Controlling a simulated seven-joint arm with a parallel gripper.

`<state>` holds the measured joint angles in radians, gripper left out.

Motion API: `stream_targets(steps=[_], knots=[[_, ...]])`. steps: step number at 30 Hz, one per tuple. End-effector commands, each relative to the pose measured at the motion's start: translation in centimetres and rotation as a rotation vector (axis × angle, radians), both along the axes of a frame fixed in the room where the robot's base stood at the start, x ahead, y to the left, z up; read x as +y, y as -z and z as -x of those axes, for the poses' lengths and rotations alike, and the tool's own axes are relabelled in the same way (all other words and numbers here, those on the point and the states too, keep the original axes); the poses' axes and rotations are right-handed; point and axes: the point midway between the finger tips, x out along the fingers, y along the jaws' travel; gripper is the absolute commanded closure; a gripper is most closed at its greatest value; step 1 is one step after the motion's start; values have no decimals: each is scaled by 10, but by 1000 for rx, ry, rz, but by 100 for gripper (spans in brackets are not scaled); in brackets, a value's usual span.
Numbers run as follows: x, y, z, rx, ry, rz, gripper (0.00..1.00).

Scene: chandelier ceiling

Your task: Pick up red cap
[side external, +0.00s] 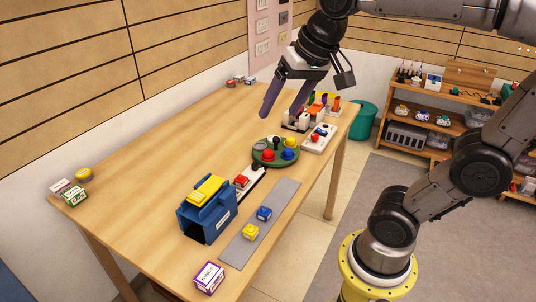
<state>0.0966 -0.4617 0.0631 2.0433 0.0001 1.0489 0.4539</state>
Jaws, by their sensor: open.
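A round green tray (281,163) sits near the middle of the table. On it, a red cap-like piece (268,155) stands at the front left, beside a blue one (288,154), a yellow one (291,143) and a grey one. Another red piece (241,181) sits on the white strip by the blue box. A smaller red piece (315,138) is on a white holder. I cannot tell which red piece is the cap. My gripper (281,112) hangs open and empty above the table, appearing above the green tray and apart from it.
A blue box with a yellow top (207,215) stands at the front. A grey strip (240,249) holds a blue and a yellow block. The white holder (318,145) and tool stands lie behind the green tray. The table's left half (170,150) is mostly clear.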

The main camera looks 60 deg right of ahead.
Motion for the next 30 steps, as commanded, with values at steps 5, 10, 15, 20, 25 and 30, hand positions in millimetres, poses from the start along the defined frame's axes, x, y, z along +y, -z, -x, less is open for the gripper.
stream_targets(steps=[5,10,15,20,25,30], knots=[[-41,-2,-69,79,227,-65,24],[-92,20,-124,156,418,-116,24],[-152,65,-164,242,580,-155,24],[-203,117,-179,321,674,-181,24],[-230,161,-172,395,728,-204,24],[-239,178,-166,412,748,-211,24]])
